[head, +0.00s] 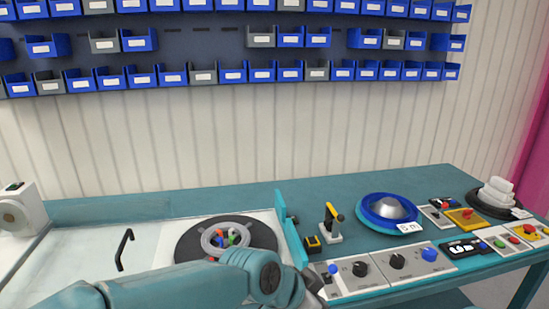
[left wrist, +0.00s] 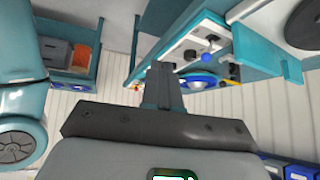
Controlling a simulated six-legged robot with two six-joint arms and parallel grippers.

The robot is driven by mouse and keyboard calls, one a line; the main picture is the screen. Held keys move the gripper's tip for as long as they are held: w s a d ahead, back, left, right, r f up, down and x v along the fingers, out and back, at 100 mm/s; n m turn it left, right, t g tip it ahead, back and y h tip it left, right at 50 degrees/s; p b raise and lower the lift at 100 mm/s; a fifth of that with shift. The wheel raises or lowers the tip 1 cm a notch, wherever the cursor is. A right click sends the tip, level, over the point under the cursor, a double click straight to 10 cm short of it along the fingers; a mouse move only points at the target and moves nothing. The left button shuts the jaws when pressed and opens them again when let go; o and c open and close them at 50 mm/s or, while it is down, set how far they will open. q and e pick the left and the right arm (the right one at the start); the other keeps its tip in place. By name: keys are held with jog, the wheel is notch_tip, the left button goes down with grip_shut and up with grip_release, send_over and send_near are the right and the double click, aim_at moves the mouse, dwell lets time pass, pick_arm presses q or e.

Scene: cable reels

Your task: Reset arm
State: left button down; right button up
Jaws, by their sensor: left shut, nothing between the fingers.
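My left arm reaches in from the lower left of the head view, in front of the workbench (head: 160,194). Its wrist end is at the bottom centre, near the bench's control panel (head: 378,272); the fingers are not clear there. In the left wrist view my left gripper (left wrist: 159,68) is shut, with nothing between its fingers. That view is upside down, with the bench and panel beyond the fingertips. My right gripper is in neither view.
A black reel disc (head: 190,240) with coloured pieces, a blue reel (head: 366,222) and a yellow-black lever tool (head: 331,222) are on the bench. Control boxes and a white stack (head: 496,192) stand at right. Blue and grey bins (head: 233,77) line the wall. The back bench strip is clear.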

pick_arm(q)
jog(key=s+a+f+n+g+y, duration=0.15)
jog(key=a+f+n, duration=0.35)
jog(key=f, duration=0.7)
jog(key=s+a+f+n+y, duration=0.1)
jog(key=s+a+f+n, duration=0.15)
jog(key=a+f, duration=0.75)
jog(key=s+a+f+n+g, duration=0.1)
jog(key=s+a+f+n, duration=0.1)
jog(key=s+f, duration=0.5)
jog(key=s+a+f+n+g, duration=0.1)
jog(key=s+a+f+n, duration=0.1)
jog(key=s+f+n, duration=0.3)
jog(key=s+f, duration=0.2)
jog(key=s, duration=0.1)
jog(key=shift+s+a+f+p, duration=0.2)
jog(key=shift+s+a+p, duration=0.05)
jog(key=shift+a+p, duration=0.15)
